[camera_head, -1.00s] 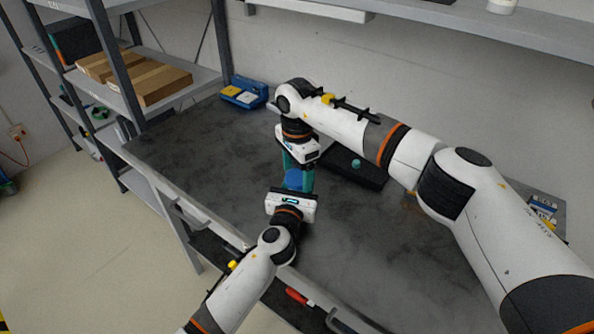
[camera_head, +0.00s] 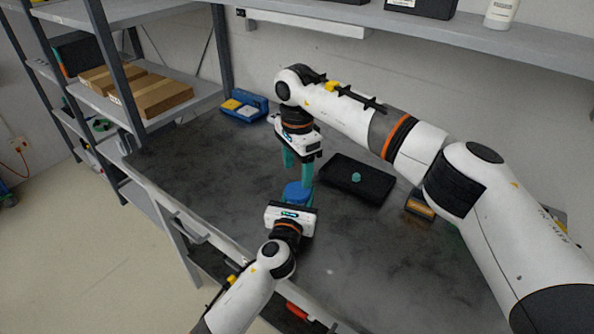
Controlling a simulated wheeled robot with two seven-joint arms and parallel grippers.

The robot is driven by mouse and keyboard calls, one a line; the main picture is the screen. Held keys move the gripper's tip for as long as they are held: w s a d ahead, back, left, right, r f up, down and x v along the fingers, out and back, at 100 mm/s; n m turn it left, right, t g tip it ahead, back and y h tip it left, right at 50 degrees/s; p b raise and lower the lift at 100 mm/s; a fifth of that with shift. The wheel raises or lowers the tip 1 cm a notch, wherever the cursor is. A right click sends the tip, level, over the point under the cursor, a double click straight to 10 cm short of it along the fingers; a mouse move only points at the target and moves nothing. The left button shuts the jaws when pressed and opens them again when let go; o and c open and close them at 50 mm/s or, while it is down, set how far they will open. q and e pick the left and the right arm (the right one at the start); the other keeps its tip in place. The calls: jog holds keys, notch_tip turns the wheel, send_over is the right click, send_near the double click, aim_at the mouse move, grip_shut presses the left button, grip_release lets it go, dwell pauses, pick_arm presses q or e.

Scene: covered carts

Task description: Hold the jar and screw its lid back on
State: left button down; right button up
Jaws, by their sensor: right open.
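A round blue lid (camera_head: 297,191) shows near the middle of the bench, just behind the body of my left gripper (camera_head: 292,208). The jar under the lid is mostly hidden by that gripper, so how the lid sits on it is not clear. My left gripper comes from the front edge; its fingers are hidden, and I cannot see whether they close on the jar. My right gripper (camera_head: 298,170) points down just above and behind the lid. Its teal fingers are spread and nothing shows between them.
A black tray (camera_head: 340,188) with a small teal piece (camera_head: 356,177) lies right of my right gripper. A blue bin (camera_head: 244,106) stands at the back left. An orange-and-dark box (camera_head: 420,206) lies under my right arm. A shelf with cardboard boxes (camera_head: 150,95) is at left.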

aim_at(297, 190)
notch_tip(297, 190, up, 2)
jog(key=shift+r, duration=0.25)
jog(key=shift+f, duration=4)
jog(key=c, duration=0.8)
jog(key=o, duration=1.1)
